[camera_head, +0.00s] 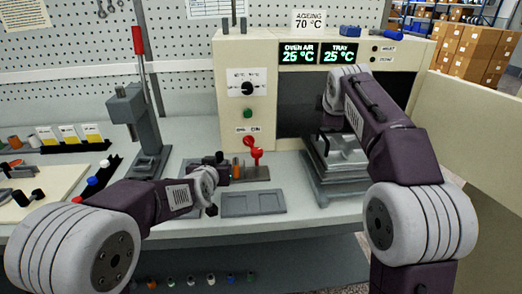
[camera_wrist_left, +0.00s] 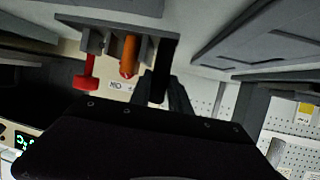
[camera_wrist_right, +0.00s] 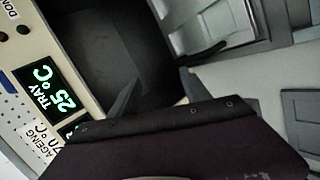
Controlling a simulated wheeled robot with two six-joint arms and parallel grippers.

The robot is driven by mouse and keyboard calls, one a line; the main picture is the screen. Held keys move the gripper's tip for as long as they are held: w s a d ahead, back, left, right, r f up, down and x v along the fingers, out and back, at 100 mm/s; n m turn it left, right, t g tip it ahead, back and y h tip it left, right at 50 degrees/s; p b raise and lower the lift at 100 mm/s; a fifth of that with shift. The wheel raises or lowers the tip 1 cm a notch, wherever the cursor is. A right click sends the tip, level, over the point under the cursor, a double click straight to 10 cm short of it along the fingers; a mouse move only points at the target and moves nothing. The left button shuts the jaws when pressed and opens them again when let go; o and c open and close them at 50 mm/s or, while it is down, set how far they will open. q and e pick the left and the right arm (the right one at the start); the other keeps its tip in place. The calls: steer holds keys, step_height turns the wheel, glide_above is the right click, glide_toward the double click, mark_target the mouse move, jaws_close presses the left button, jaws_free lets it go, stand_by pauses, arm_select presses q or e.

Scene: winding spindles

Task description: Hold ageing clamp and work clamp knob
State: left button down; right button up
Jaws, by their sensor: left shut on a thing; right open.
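The ageing clamp (camera_head: 262,174) stands on the bench in front of the oven, with a red knob (camera_head: 252,152) at its right and an upright orange piece (camera_head: 237,168) beside it. In the left wrist view the clamp (camera_wrist_left: 105,38) shows with its red knob (camera_wrist_left: 87,75), orange piece (camera_wrist_left: 129,55) and a black end part (camera_wrist_left: 164,65). My left gripper (camera_wrist_left: 168,92) is shut on that black end. My right gripper (camera_wrist_right: 160,95) is open and empty in front of the oven mouth; its fingertips are partly hidden in the head view.
The oven (camera_head: 236,60) is open, its door (camera_head: 470,125) swung right, with displays at 25 °C. A metal tray stand (camera_head: 335,165) is below my right arm. A flat grey tray (camera_head: 252,203) lies in front of the clamp. A press (camera_head: 145,130) with a red handle stands left.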

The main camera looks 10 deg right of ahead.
steer(key=s+a+f+m+g+y, duration=0.25)
steer(key=a+f+y, duration=0.25)
steer(key=f+y, duration=0.25)
steer(key=y, duration=0.6)
glide_toward(258, 150)
steer(key=shift+m+t, duration=0.25)
steer(key=shift+m, duration=0.2)
steer(key=x, duration=0.9)
steer(key=shift+s+f, duration=0.1)
steer(key=shift+s, duration=0.1)
jaws_close()
steer(key=shift+s+a+m+t+h, duration=0.1)
steer(key=shift+m+t+h, duration=0.75)
steer(key=shift+m+t, duration=0.3)
